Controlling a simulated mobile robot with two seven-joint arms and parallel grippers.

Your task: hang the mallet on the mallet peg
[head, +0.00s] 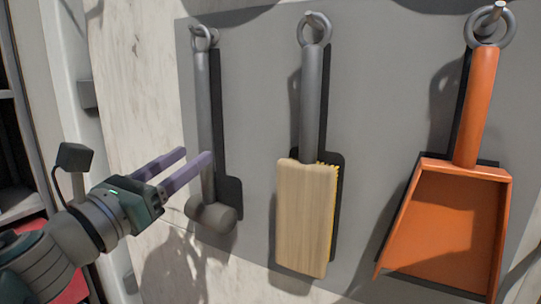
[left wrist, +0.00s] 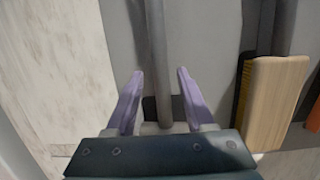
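The grey mallet (head: 205,100) hangs head down on the board at the left, its top ring around the mallet peg (head: 202,31). Its cylindrical head (head: 211,214) is at the bottom, over a dark mallet-shaped outline on the board. My left gripper (head: 196,154) is open at the lower handle, just above the head. In the left wrist view the handle (left wrist: 157,50) runs between the two spread purple fingers (left wrist: 160,74), with gaps on both sides. I cannot tell how deep the handle sits between them. My right gripper is not in view.
A brush (head: 307,215) with a wooden block hangs to the right of the mallet, close to my left gripper. An orange dustpan (head: 450,225) hangs farther right. The grey board (head: 258,110) is bare between the tools. A pale wall lies left of it.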

